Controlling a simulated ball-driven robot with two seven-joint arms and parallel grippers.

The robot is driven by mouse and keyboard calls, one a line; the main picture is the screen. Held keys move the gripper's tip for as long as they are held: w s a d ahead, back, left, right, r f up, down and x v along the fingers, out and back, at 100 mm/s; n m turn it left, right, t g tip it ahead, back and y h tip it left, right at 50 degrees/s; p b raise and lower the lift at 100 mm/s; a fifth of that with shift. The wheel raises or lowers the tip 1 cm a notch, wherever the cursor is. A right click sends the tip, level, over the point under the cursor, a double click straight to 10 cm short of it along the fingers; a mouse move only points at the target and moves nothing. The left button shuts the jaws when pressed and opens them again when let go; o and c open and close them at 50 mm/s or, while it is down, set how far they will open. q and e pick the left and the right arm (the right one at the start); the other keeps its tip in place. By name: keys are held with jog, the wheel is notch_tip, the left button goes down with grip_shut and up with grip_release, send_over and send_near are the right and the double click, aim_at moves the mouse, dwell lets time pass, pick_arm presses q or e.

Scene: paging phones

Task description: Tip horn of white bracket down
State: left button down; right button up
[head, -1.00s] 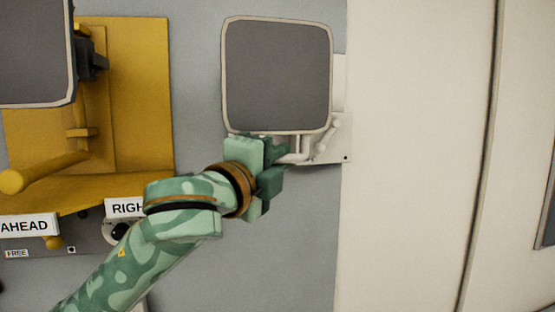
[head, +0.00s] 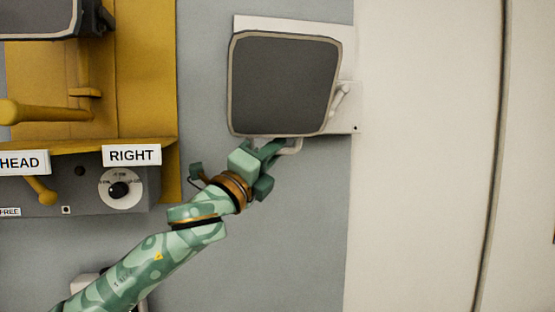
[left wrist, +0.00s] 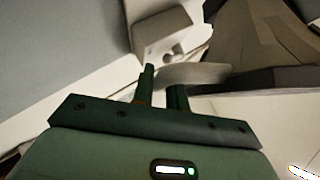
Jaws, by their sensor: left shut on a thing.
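The horn (head: 284,85) of the white bracket has a dark square face with a cream rim. In the head view it leans, its face tilted slightly. The white bracket (head: 345,115) is on the grey wall behind it, its plate showing above and to the right. My left gripper (head: 270,152) is just under the horn's lower edge, shut on a pale bar (head: 295,147) there. In the left wrist view the fingers (left wrist: 163,88) are at a pale piece (left wrist: 200,74); the exact contact is partly hidden. My right gripper is not in view.
A yellow bracket (head: 150,85) with a dark-faced horn (head: 40,15) stands at the left. Below it is a grey panel with a RIGHT label (head: 132,155) and a dial (head: 119,190). Bare grey wall lies below the horn; cream wall panels (head: 420,150) are at the right.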

pick_arm(q)
jog(key=shift+w+a+f, duration=0.15)
jog(key=shift+w+f, duration=0.1)
jog(key=shift+w, duration=0.25)
jog(key=shift+w+a+f, duration=0.15)
jog(key=shift+w+f, duration=0.1)
jog(key=shift+w, duration=0.2)
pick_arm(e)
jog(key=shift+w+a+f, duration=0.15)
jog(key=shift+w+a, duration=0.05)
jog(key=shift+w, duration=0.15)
